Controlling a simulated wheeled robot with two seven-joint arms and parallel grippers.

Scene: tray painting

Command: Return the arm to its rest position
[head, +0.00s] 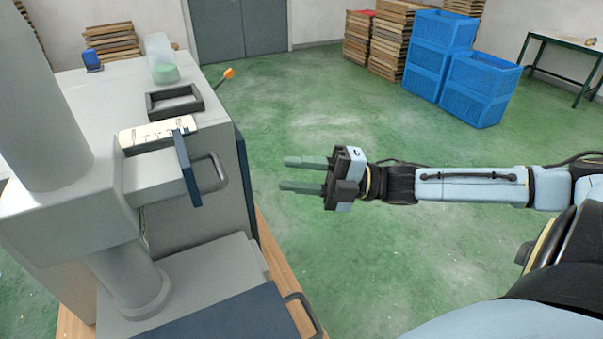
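My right gripper (284,174) is in the middle of the head view, with its arm (470,185) coming in from the right. Its two fingers point left, with a clear gap between them and nothing in it. It is open and held over the green floor, apart from the machine (75,215) on the left. My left gripper and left arm do not show.
The machine has a blue plate with a grey handle (210,174) facing my gripper, and a lower dark blue tray (220,318) with a handle. Blue crates (478,88), wood stacks (393,35) and a green table (565,45) stand at the back. The floor (310,100) between is clear.

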